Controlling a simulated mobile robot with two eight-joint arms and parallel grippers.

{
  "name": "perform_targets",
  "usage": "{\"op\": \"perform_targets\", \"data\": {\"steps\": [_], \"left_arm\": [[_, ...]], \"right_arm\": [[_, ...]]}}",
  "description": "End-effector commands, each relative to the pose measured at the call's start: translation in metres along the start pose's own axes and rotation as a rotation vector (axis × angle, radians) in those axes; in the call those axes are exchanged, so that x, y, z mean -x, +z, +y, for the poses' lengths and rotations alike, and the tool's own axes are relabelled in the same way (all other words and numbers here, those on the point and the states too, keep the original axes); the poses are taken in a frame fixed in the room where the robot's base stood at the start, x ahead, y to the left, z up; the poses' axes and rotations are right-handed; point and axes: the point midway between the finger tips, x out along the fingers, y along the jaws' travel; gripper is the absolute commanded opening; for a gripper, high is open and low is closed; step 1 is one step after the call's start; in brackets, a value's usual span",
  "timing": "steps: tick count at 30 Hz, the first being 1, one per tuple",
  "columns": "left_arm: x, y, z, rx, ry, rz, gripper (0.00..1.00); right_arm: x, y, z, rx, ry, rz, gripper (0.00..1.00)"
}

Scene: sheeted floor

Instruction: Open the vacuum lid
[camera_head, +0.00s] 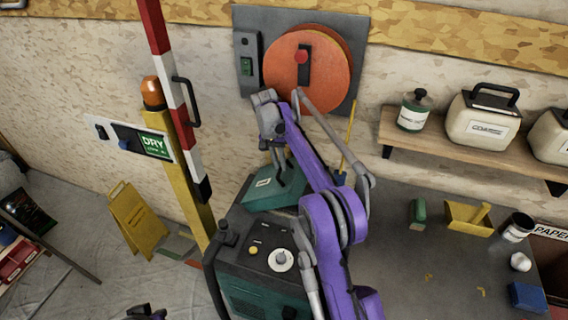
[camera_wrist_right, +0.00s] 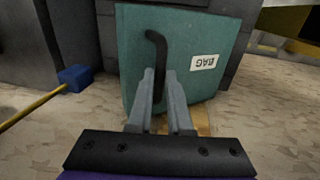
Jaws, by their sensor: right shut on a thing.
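The vacuum (camera_head: 224,244) is a dark grey and green machine at the lower middle of the head view, with a white dial on its top panel. Its teal lid (camera_head: 262,190) is at the far end and looks tilted; how far it is open is unclear. In the right wrist view the lid (camera_wrist_right: 200,28) has a "BAG" label and a black bar handle (camera_wrist_right: 157,45). My right gripper (camera_head: 279,168) is shut on the lid handle; its fingers (camera_wrist_right: 160,82) cover the handle's lower end. Only a dark scrap of my left arm shows at the bottom edge; its fingers are hidden.
A striped barrier pole (camera_head: 172,80) and yellow post (camera_head: 192,170) stand left of the vacuum. An orange disc (camera_head: 325,85) is on the wall behind. A shelf (camera_head: 450,145) holds containers at right, above a grey worktop (camera_head: 400,250) with small items.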

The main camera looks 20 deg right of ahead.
Motion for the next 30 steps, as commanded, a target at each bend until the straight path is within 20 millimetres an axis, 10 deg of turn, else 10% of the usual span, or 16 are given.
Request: {"op": "perform_targets", "data": {"steps": [10, 11, 15, 30], "left_arm": [[-0.001, 0.002, 0.000, 0.000, 0.000, -0.002, 0.00], [-0.001, 0.002, 0.000, 0.000, 0.000, -0.002, 0.00], [-0.001, 0.001, 0.000, 0.000, 0.000, -0.002, 0.00], [0.003, -0.004, 0.000, 0.000, 0.000, 0.005, 0.00]], "right_arm": [[-0.005, 0.003, -0.006, 0.005, -0.009, -0.002, 0.00], [-0.005, 0.003, -0.006, 0.006, -0.009, -0.002, 0.23], [-0.004, 0.002, -0.005, 0.005, -0.007, -0.002, 0.47], [0.018, 0.001, -0.003, 0.003, -0.005, 0.000, 0.47]]}}
